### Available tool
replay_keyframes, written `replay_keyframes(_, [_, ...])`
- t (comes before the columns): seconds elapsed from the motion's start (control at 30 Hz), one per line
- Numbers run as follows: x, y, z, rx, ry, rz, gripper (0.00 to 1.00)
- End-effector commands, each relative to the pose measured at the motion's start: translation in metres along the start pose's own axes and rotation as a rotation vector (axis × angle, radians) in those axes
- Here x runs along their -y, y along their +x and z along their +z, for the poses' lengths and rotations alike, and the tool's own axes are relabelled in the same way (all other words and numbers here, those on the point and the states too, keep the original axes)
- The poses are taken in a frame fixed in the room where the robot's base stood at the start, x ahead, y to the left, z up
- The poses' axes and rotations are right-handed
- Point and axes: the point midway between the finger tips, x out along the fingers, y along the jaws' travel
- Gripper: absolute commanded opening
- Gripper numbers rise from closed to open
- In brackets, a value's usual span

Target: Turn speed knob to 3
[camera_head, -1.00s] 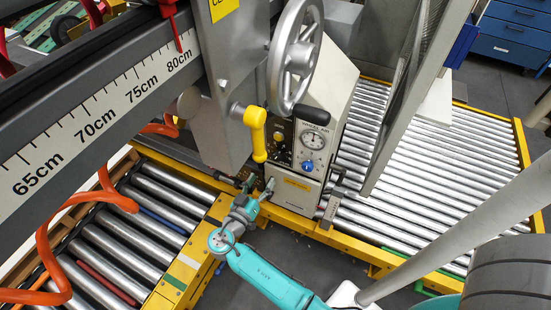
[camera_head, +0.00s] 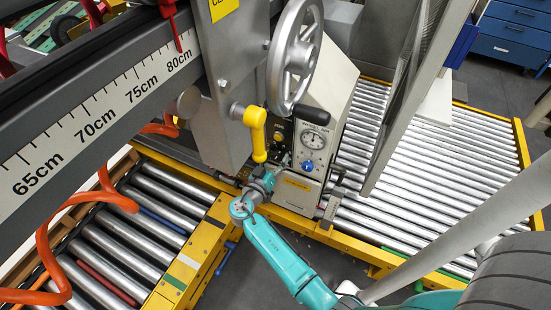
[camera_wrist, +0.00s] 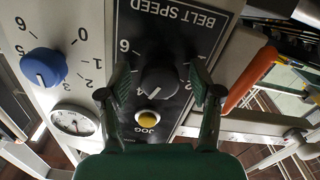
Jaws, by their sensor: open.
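The speed knob (camera_wrist: 160,83) is dark grey and sits on a black panel (camera_wrist: 178,30) marked BELT SPEED, seen upside down in the wrist view. A 6 shows up and left of it, and a 2 at its right is partly covered by a finger; its pointer setting is hard to read. My gripper (camera_wrist: 160,78) is open, with one green finger on each side of the knob in the picture. I cannot tell whether they touch it. In the head view my gripper (camera_head: 278,167) is in front of the control box's lower face.
A yellow JOG button (camera_wrist: 148,118) sits beside the knob. A blue knob (camera_wrist: 44,68) and a round gauge (camera_wrist: 74,120) are at the left. In the head view a yellow handle (camera_head: 256,132) and a handwheel (camera_head: 295,55) stand close to the panel. Roller conveyors (camera_head: 430,165) flank the box.

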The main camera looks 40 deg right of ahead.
Motion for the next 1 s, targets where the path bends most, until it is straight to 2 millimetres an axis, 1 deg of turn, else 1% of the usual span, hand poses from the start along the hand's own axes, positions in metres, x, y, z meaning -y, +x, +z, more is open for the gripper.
replay_keyframes(0.13, [0.0001,-0.0002,0.0,0.0,0.0,0.0,0.64])
replay_keyframes(0.17, [0.0001,-0.0002,-0.0001,0.0,0.0,0.0,0.59])
replay_keyframes(0.2, [0.0001,-0.0003,-0.0001,0.0,0.0,0.0,0.49])
replay_keyframes(0.27, [0.0001,-0.0003,-0.0001,0.0,0.0,0.0,0.34])
replay_keyframes(0.3, [0.0001,-0.0004,-0.0001,0.0,0.0,0.0,0.24])
replay_keyframes(0.37, [0.0002,-0.0004,-0.0001,0.0,0.0,-0.001,0.09])
replay_keyframes(0.4, [0.0002,-0.0004,-0.0001,0.0,0.0,-0.001,0.04])
replay_keyframes(0.57, [0.0002,-0.0004,-0.0001,0.0,-0.005,0.0,0.04])
replay_keyframes(0.73, [0.0002,-0.0005,-0.0001,0.0,-0.045,0.001,0.04])
replay_keyframes(0.87, [0.0001,-0.0005,-0.0001,0.0,-0.112,0.003,0.04])
replay_keyframes(1.0, [0.0001,-0.0006,-0.0002,0.0,-0.215,0.007,0.04])
